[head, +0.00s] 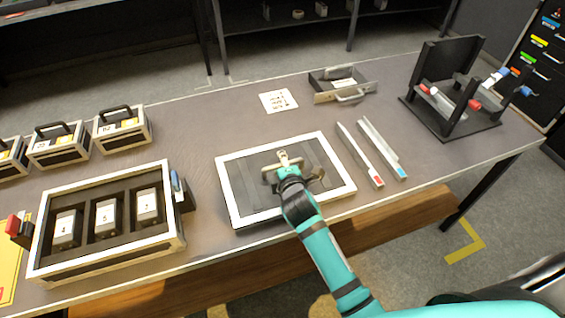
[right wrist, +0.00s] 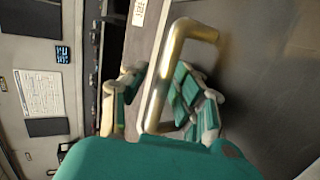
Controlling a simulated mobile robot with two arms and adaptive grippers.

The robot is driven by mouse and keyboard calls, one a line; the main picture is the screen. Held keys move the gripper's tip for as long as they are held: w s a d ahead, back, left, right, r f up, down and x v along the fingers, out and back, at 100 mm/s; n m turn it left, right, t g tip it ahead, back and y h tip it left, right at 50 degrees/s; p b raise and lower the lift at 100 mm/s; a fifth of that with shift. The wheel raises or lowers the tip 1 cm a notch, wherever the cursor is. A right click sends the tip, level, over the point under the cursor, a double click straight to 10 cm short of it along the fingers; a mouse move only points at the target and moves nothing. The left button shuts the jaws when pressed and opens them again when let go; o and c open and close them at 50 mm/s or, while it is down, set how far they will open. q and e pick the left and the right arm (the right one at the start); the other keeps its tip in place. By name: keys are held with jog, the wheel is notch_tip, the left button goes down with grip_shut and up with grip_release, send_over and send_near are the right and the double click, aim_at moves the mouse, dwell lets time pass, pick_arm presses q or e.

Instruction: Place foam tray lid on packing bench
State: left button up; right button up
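The foam tray lid (head: 234,195) is a flat grey panel with a pale rim and a brass handle in its middle. It appears flat over the middle of the packing bench (head: 210,132); I cannot tell whether its underside touches. My right gripper (head: 288,170) is at the handle. My left gripper is not in view.
An open tray (head: 105,262) with three numbered black items stands left of the lid. Two long rails (head: 361,155) lie close to its right. A metal drawer-like tray (head: 342,88), a printed card (head: 279,101), a black rack (head: 450,112) and several small cases (head: 122,130) stand around.

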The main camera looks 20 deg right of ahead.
jog(key=v, duration=1.2)
jog(key=shift+r, duration=0.15)
dwell(1.2)
